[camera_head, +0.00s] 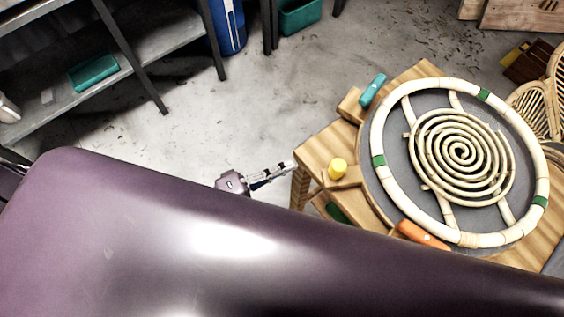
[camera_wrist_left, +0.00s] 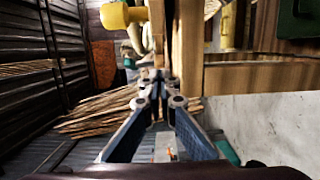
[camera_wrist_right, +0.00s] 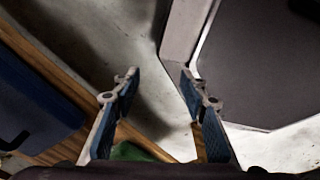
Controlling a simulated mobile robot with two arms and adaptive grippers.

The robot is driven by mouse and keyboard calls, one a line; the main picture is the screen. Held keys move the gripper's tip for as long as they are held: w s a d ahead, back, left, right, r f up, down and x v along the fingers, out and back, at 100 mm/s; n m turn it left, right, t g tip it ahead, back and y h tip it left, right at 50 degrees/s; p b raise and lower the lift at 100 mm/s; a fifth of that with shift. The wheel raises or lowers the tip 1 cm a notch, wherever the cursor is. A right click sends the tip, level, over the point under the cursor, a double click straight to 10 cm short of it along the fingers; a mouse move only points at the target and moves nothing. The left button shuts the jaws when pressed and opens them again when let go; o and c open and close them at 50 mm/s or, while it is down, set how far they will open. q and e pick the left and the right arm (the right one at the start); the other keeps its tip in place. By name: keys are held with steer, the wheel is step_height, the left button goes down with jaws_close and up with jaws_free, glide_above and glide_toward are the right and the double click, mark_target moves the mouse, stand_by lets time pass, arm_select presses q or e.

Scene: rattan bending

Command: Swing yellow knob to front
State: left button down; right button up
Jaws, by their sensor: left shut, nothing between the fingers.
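The yellow knob (camera_head: 338,168) sits at the left corner of the wooden bench (camera_head: 325,146), beside the round rattan frame (camera_head: 378,140). A yellow knob (camera_wrist_left: 118,14) also shows at the top of the left wrist view, above and left of the fingertips. My left gripper (camera_head: 287,167) is left of the knob and apart from it, just off the bench edge. Its fingers (camera_wrist_left: 160,88) come together with nothing between them. My right gripper (camera_wrist_right: 159,74) shows only in its wrist view, with its fingers apart and empty. A large purple part of my body hides the lower head view.
A teal handle (camera_head: 373,90) and an orange handle (camera_head: 423,235) sit at the rattan frame's rim. A coiled rattan spiral (camera_head: 462,151) lies inside it. A metal shelf (camera_head: 150,55) stands at upper left. Open floor lies between shelf and bench.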

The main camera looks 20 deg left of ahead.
mark_target(313, 170)
arm_select(q)
steer(key=p+x, duration=0.1)
steer(key=x, duration=0.6)
steer(key=shift+r, duration=0.1)
steer(key=shift+s+d+p, duration=0.25)
steer(key=shift+s, duration=0.35)
steer(key=shift+s+d+p, duration=0.25)
steer(key=shift+s, duration=0.4)
steer(key=shift+s+d, duration=0.15)
steer(key=shift+s, duration=0.4)
arm_select(e)
steer(key=shift+w+a+r, duration=0.15)
steer(key=shift+a+r, duration=0.15)
steer(key=shift+r, duration=0.3)
steer(key=shift+w+a+r, duration=0.1)
steer(key=shift+a+r, duration=0.15)
steer(key=shift+r, duration=0.35)
arm_select(q)
steer(key=shift+s+d, duration=0.1)
arm_select(e)
steer(key=shift+d, duration=0.15)
